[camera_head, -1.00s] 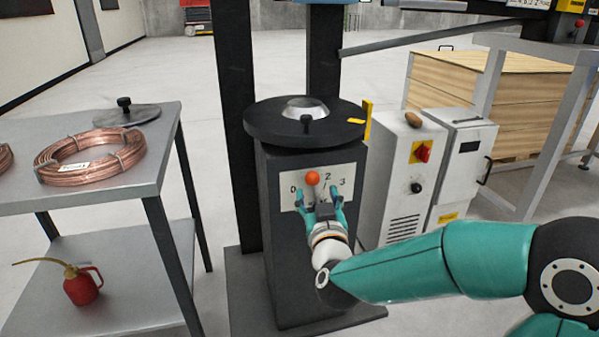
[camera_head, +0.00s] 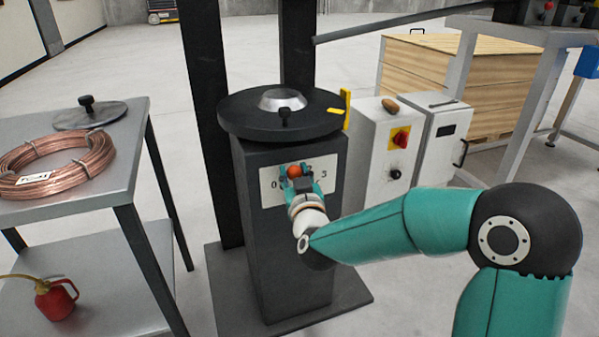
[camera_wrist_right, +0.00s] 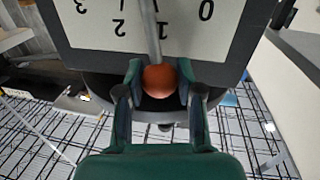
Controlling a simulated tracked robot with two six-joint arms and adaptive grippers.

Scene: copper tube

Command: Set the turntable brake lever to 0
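The brake lever has an orange ball knob (camera_head: 294,171) in front of a white scale plate (camera_head: 268,198) on the dark turntable pedestal (camera_head: 290,250). In the right wrist view the scale plate (camera_wrist_right: 100,32) is upside down. The lever's grey rod (camera_wrist_right: 150,30) passes beside the 1, on the side of the 2; the 0 lies further right. My right gripper (camera_head: 300,178) is at the lever. In the wrist view its fingers (camera_wrist_right: 160,82) close in on both sides of the ball knob (camera_wrist_right: 158,81) and appear to touch it. My left gripper is not in view.
The round turntable top (camera_head: 245,118) with a yellow marker sits above the plate. A grey table (camera_head: 120,185) with a copper coil (camera_head: 90,165) stands at left. A grey control cabinet (camera_head: 375,165) stands close at right. Open floor lies beyond.

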